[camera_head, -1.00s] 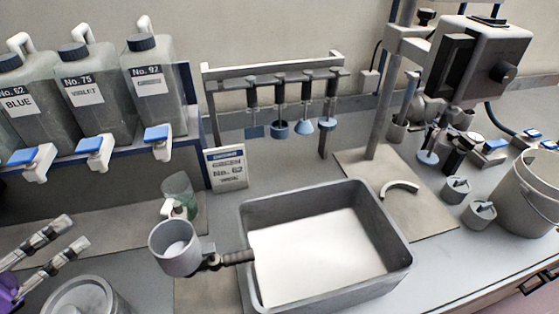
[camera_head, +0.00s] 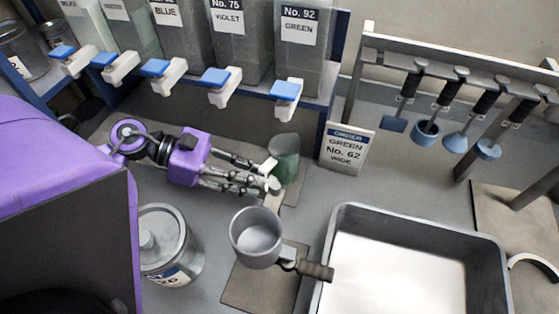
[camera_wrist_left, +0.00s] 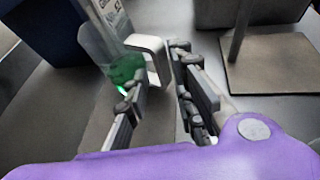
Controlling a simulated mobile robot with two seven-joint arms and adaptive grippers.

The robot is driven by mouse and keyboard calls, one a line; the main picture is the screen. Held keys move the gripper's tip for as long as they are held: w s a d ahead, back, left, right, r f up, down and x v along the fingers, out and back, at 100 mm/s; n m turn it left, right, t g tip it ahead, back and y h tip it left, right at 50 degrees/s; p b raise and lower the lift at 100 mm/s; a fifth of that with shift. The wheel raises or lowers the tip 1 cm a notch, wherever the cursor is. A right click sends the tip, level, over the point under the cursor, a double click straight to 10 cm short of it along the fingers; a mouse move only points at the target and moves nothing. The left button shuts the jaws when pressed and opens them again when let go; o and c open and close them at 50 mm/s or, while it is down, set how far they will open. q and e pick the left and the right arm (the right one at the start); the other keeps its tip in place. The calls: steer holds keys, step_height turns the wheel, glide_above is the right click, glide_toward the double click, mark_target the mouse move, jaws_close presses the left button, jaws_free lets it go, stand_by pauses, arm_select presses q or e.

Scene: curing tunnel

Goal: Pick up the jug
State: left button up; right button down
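The jug (camera_head: 286,153) is a small clear cup with green liquid and a white handle, standing upright on a mat below the bottle shelf. It also shows in the wrist view (camera_wrist_left: 123,68), its white handle (camera_wrist_left: 152,52) turned toward my gripper. My left gripper (camera_head: 272,182), purple with dark jointed fingers, reaches in from the left at the handle. In the wrist view the fingers (camera_wrist_left: 160,75) are apart, with the handle at or just beyond the gap between the tips. I cannot tell whether they touch it. My right gripper is not in view.
A grey cup with a dark handle (camera_head: 257,238) stands in front of the jug. A lidded tin (camera_head: 170,245) is below my left arm. A grey tray (camera_head: 420,216) is at right. Bottle taps (camera_head: 286,92) overhang behind, and a sign (camera_head: 346,150) stands right of the jug.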

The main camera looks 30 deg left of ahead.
arm_select(q)
steer(key=shift+x, duration=0.85)
steer(key=shift+a, duration=0.1)
jaws_close()
steer(key=shift+r, duration=0.1)
